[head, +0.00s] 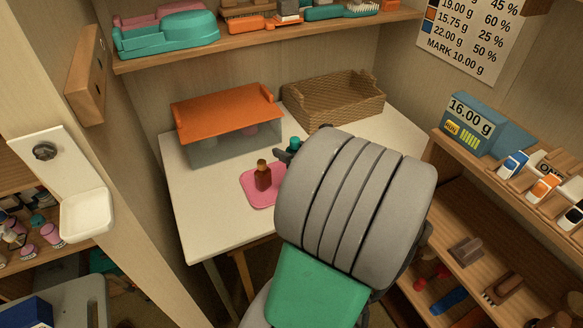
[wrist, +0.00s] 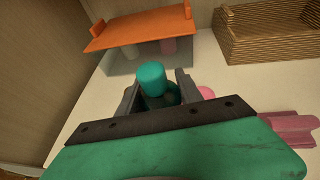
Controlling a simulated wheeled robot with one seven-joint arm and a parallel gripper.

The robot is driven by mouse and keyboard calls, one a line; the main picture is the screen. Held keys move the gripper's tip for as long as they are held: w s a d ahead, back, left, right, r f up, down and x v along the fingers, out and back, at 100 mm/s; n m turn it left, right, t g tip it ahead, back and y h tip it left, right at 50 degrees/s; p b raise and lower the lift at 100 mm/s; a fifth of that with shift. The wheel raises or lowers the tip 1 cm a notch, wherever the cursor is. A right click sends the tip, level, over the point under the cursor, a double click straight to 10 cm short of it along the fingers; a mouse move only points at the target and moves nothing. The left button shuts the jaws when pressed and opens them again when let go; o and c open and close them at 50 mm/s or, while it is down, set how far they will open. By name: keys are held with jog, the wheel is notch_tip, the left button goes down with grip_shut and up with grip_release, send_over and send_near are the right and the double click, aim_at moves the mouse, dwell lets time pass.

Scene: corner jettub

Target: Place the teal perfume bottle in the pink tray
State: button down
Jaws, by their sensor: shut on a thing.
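The teal perfume bottle (wrist: 152,78) is upright between the two fingers of my gripper (wrist: 160,95) in the wrist view. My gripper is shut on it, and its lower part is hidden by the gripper. In the head view a teal bit of the bottle (head: 294,144) shows at the fingertips (head: 286,154), beyond my grey wrist. The pink tray (head: 252,198) lies flat on the white table, just left of my wrist. An amber bottle (head: 263,178) with a brown cap stands on the tray. My wrist hides part of the tray's right side.
Behind the bottle stands a clear box with an orange lid (head: 225,106), with a wicker basket (head: 335,98) right of it. A ridged pink thing (wrist: 290,128) lies on the table at the right in the wrist view. The table's left front (head: 205,220) is bare.

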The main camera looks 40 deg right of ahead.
jog(key=w+d+f, duration=0.1)
jog(key=f, duration=0.1)
jog(key=w+d+f+b, duration=0.1)
jog(key=d+f, duration=0.1)
jog(key=w+d+f+b, duration=0.1)
jog(key=f, duration=0.1)
jog(key=shift+w+d, duration=0.3)
jog(key=shift+d, duration=0.05)
jog(key=shift+w+d+f+b, duration=0.1)
jog(key=shift+f+b, duration=0.2)
jog(key=shift+f, duration=0.6)
jog(key=shift+w+d+f+b, duration=0.1)
jog(key=shift+f+b, duration=0.15)
jog(key=shift+f, duration=0.6)
jog(key=shift+f, duration=0.15)
jog(key=c, duration=0.8)
grip_release()
jog(key=p+v, duration=0.2)
jog(key=v, duration=1)
